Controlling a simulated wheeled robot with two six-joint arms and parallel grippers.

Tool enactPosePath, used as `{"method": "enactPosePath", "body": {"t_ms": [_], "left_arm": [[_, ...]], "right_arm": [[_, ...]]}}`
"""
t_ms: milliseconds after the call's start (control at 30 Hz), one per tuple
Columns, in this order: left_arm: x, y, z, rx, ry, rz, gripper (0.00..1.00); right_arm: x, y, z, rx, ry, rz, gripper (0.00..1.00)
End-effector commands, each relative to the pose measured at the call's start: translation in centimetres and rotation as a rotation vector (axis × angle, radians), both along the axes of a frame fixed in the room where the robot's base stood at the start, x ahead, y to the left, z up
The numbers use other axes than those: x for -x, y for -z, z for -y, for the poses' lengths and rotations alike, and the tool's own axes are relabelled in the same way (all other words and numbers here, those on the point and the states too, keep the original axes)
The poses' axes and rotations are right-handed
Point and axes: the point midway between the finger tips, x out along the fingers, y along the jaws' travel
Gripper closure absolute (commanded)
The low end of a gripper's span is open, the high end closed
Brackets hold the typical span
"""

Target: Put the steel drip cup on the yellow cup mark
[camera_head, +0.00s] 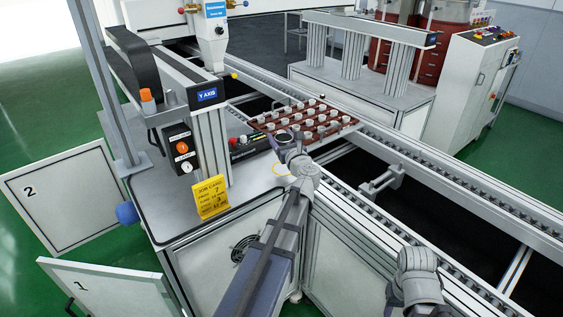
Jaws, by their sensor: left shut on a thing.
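My left gripper (287,143) is over the machine's work table, beside the tray of parts. It is shut on the steel drip cup (284,136), whose round rim shows at the fingertips; the rest of the cup is mostly hidden by the gripper. The yellow cup mark (275,170) is a thin ring on the table surface just below and left of my left wrist, partly covered by it. The height of the cup above the table is hard to tell. My right arm shows at the lower right, but its fingers do not show.
A red-brown tray (352,123) with several pale parts sits on the conveyor, close behind the cup. A yellow job card (210,197) stands at the table's front. A control box (181,148) and a post (212,150) rise at the left. The conveyor rail (450,185) runs right.

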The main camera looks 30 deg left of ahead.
Motion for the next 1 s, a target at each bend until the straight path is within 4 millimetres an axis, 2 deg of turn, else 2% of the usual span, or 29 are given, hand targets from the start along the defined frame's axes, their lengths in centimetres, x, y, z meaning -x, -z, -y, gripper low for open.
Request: {"method": "enactPosePath", "body": {"t_ms": [33,100,367,700,1000], "left_arm": [[0.0,1.7,0.0,0.000,0.000,0.000,0.86],[0.0,2.4,0.0,0.000,0.001,0.000,0.86],[0.0,2.7,0.0,0.000,0.001,0.000,0.86],[0.0,6.3,0.0,0.000,0.001,0.000,0.86],[0.0,6.2,0.0,0.000,0.001,0.000,0.86]], "right_arm": [[0.0,1.7,0.0,0.000,0.000,0.000,0.50],[0.0,2.4,0.0,0.000,0.000,0.000,0.50],[0.0,2.7,0.0,0.000,0.000,0.000,0.50],[0.0,6.3,0.0,0.000,0.000,0.000,0.50],[0.0,6.2,0.0,0.000,0.000,0.000,0.50]]}}
